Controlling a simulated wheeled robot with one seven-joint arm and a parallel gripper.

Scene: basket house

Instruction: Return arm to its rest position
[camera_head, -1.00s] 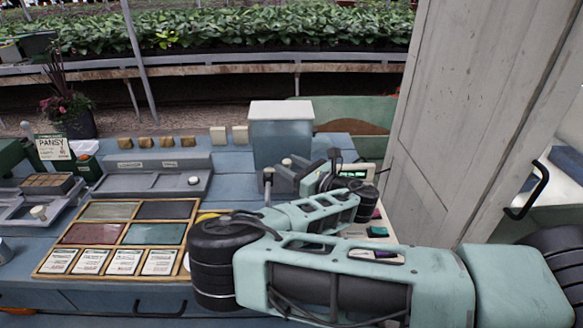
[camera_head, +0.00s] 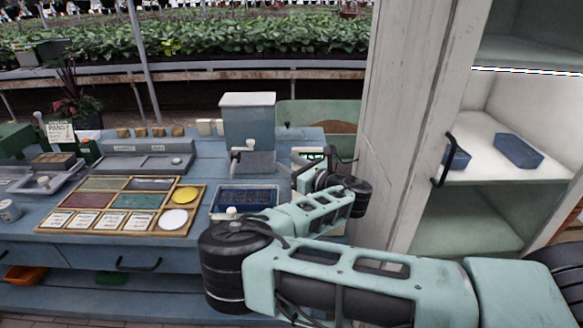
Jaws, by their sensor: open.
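My arm is pale green with black joints, and it reaches in from the right, over the blue workbench (camera_head: 75,232). It bends at a black elbow joint. My gripper (camera_head: 318,170) is at the far end of the arm, small and partly hidden by the wrist. It is open and nothing shows in it. It is to the right of the blue-grey dispenser (camera_head: 250,120), close to a small device with a green display. Whether it touches anything I cannot tell.
A wooden sectioned tray (camera_head: 190,215) and a blue tray (camera_head: 265,188) lie on the bench. To the right stands a cabinet with a grey door (camera_head: 400,100) and black handle (camera_head: 442,160). A blue bin (camera_head: 518,150) stands on its shelf. Plant beds are behind.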

